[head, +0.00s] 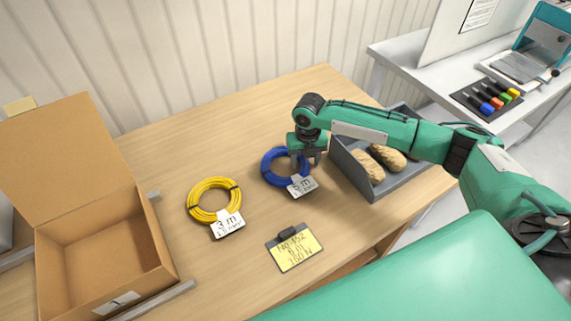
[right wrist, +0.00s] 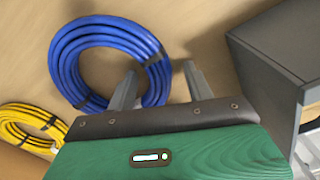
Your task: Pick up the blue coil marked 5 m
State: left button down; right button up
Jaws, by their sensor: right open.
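The blue coil (head: 272,178) lies flat on the wooden table, with a white tag (head: 301,186) reading 5 m at its front. My right gripper (head: 308,158) is over the coil's right side, pointing down. In the right wrist view, the open fingers (right wrist: 160,80) appear on either side of the right part of the blue coil's ring (right wrist: 75,42). One finger shows over the coil's opening, the other outside it. I cannot tell how far the fingertips are above the table. My left gripper is not in view.
A yellow coil (head: 191,205) tagged 3 m lies to the left. A yellow card (head: 293,250) with a clip lies in front. A grey bin (head: 349,166) holding brown bundles (head: 387,157) stands close on the right. An open cardboard box (head: 152,247) is at the left.

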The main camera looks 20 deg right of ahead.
grip_shut()
jog(key=shift+r, duration=0.2)
jog(key=shift+w+r, duration=0.1)
jog(key=shift+r, duration=0.15)
notch_tip(320, 180, up, 19)
jog(key=b, duration=0.3)
jog(key=shift+r, duration=0.1)
